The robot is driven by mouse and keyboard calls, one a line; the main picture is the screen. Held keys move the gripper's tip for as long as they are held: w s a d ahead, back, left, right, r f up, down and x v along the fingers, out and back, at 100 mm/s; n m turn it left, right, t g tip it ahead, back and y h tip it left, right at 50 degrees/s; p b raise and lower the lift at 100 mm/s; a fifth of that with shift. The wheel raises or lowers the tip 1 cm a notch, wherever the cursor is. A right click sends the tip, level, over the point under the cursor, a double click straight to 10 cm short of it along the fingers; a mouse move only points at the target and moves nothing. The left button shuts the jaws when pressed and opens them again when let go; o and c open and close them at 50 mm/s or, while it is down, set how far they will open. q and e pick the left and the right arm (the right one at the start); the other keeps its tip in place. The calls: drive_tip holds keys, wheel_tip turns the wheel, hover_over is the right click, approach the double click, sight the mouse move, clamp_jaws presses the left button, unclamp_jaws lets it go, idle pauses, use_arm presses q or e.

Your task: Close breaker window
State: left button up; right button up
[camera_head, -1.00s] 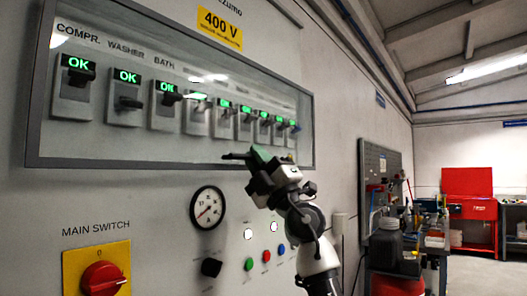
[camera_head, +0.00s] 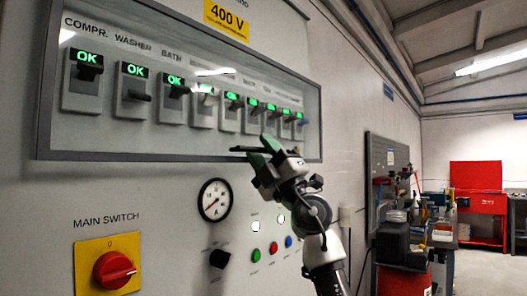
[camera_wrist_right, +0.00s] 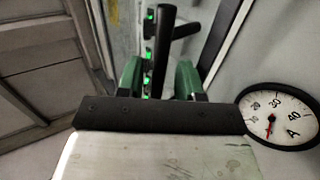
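The breaker window (camera_head: 190,157) is a clear pane in a grey frame in the head view. It lies across the row of breakers on the wall panel; I cannot tell whether it is fully flush. A black handle (camera_head: 243,149) juts out at its lower edge. My right gripper (camera_head: 265,152) is at this handle, its two green fingertips apart. In the right wrist view the fingers (camera_wrist_right: 159,78) stand on either side of a dark bar (camera_wrist_right: 162,45), which looks like the handle, with small gaps beside it. My left gripper is out of view.
Below the window are a round gauge (camera_head: 215,200), a black knob (camera_head: 218,259), small coloured buttons (camera_head: 273,248) and a red main switch (camera_head: 114,270) on a yellow plate. A cluttered workbench (camera_head: 440,240) and a red cabinet (camera_head: 476,204) stand to the right.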

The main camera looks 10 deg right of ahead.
drive_tip(key=shift+f, duration=0.15)
drive_tip(key=shift+d+f, duration=0.1)
drive_tip(key=shift+f, duration=0.15)
drive_tip(key=v, duration=1)
drive_tip(key=shift+s+b, duration=0.2)
drive_tip(key=shift+b, duration=0.15)
